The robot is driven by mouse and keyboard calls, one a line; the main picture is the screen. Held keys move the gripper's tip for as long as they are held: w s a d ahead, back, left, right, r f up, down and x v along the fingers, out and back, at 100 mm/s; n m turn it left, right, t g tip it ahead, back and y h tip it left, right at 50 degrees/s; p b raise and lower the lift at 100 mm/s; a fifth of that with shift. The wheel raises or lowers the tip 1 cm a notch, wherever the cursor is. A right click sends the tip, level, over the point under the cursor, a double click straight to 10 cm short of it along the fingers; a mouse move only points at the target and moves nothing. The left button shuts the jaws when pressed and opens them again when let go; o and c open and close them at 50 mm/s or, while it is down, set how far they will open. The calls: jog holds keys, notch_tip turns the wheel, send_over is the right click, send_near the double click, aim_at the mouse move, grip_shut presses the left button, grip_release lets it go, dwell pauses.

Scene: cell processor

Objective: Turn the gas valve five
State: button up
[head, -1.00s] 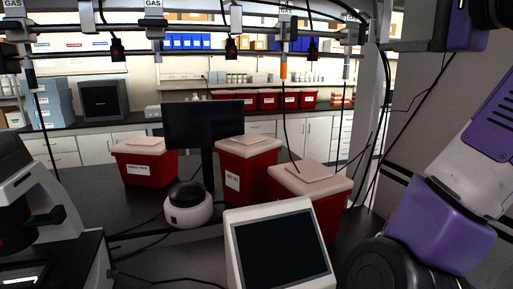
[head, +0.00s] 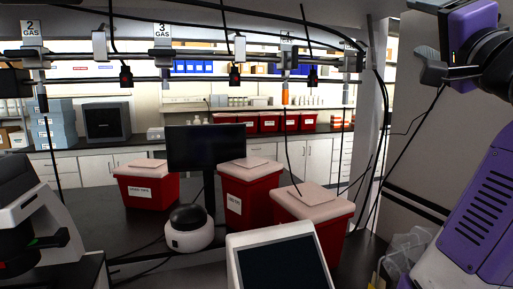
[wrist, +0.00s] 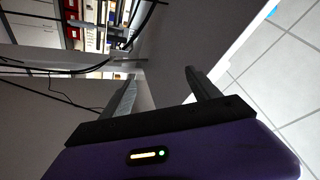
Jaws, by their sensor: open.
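A row of gas fittings hangs from the overhead rail in the head view. The left ones carry readable labels, 2 GAS (head: 31,30) and 3 GAS (head: 162,30). A further fitting with an orange tip (head: 285,97) hangs right of centre, its number unreadable. Another fitting (head: 347,62) hangs near the right post; I cannot read a 5 on it. My gripper (head: 430,62) is at the upper right, right of the post and apart from the fittings. In the wrist view my gripper (wrist: 160,80) has its two fingers spread with nothing between them.
Red bins with pale lids (head: 250,195) stand on the dark bench with a black monitor (head: 206,148) and a white round device (head: 189,230). A tilted screen (head: 280,262) is in front. Black cables hang along the right post (head: 372,120). A microscope (head: 40,215) is at left.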

jog(key=s+a+f+n+h, duration=0.1)
jog(key=s+f+n, duration=0.2)
jog(key=f, duration=0.9)
jog(key=s+a+f+n, duration=0.1)
jog(key=s+f+n, duration=0.2)
jog(key=f, duration=0.9)
jog(key=s+a+f+n+h, duration=0.1)
jog(key=s+f+n, duration=0.25)
jog(key=f, duration=0.85)
jog(key=s+a+f+n+g, duration=0.1)
jog(key=s+f+g, duration=0.1)
jog(key=s+f, duration=0.6)
jog(key=s+a+f+n+g+y, duration=0.1)
jog(key=s+a+f+g, duration=0.1)
jog(key=s+f, duration=0.7)
jog(key=s+a+f+n+g+y, duration=0.1)
jog(key=s+f+g, duration=0.3)
jog(key=s+f, duration=0.5)
jog(key=shift+s+a, duration=0.55)
jog(key=shift+s, duration=4.15)
